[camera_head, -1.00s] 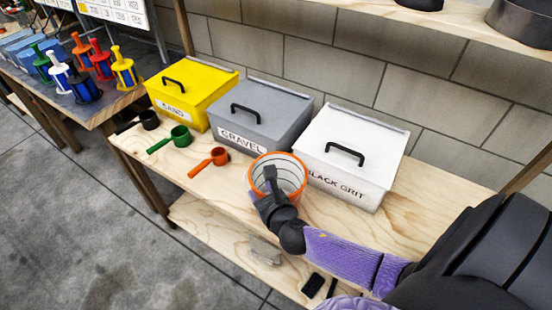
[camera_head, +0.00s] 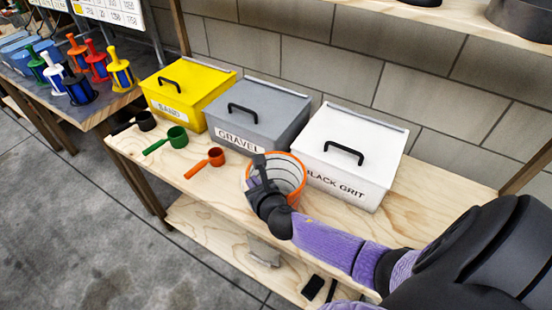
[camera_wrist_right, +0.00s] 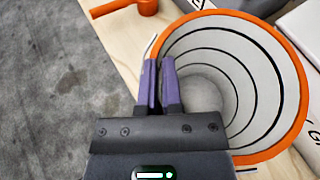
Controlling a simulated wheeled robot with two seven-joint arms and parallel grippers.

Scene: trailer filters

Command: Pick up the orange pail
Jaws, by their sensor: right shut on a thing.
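The orange pail (camera_head: 291,172) stands upright on the wooden bench, in front of the grey and white bins. It has an orange rim and a pale inside with dark rings. In the right wrist view the pail (camera_wrist_right: 236,88) fills the right side and looks empty. My right gripper (camera_head: 262,172) is at the pail's near left rim. In the right wrist view its two purple fingers (camera_wrist_right: 162,68) are close together across the pail's wall, shut on it. The pail's base is hidden by my right arm. My left gripper is not in view.
A yellow SAND bin (camera_head: 188,92), a grey GRAVEL bin (camera_head: 257,112) and a white BLACK GRIT bin (camera_head: 350,155) stand behind the pail. An orange scoop (camera_head: 207,162) and a green scoop (camera_head: 170,139) lie left. The bench (camera_head: 235,187) has a lower shelf.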

